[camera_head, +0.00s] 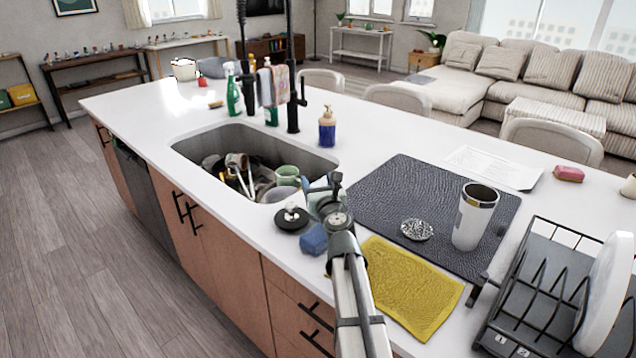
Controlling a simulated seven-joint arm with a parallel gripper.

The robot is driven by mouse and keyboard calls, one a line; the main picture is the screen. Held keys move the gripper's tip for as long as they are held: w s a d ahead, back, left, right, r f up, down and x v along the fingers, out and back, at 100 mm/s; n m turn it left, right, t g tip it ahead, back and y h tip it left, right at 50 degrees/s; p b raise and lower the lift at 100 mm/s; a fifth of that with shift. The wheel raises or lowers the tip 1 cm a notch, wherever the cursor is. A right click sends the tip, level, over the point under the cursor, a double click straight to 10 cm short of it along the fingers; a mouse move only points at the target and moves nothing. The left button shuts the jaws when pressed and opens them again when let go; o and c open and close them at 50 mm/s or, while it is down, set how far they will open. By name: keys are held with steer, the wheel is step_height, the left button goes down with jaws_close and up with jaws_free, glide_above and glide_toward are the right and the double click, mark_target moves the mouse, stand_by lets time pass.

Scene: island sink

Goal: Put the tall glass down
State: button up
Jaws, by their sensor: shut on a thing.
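My gripper (328,190) is over the front right corner of the sink, at the end of my arm. It is shut on a pale, bluish, see-through thing (317,194) that looks like the tall glass. My gripper and wrist partly hide it, so its full shape and tilt are hard to tell. I cannot tell whether it touches the sink rim or the dishes behind it.
The sink (205,150) holds several dishes, including a green mug (287,176). A black stopper (291,217) and a blue sponge (314,239) lie by my arm. A dark mat (385,190) bears a white tumbler (474,218) and a strainer (417,229). A yellow cloth (408,290) and dish rack (530,300) are nearer.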

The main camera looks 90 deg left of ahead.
steer(key=o, duration=1.7)
steer(key=shift+c, duration=0.2)
steer(key=shift+r, duration=0.15)
steer(key=d, duration=0.4)
steer(key=w+d, duration=0.1)
steer(key=d, duration=0.3)
steer(key=w+d, duration=0.1)
steer(key=d, duration=0.2)
steer(key=shift+w+d, duration=0.15)
steer(key=shift+d, duration=0.25)
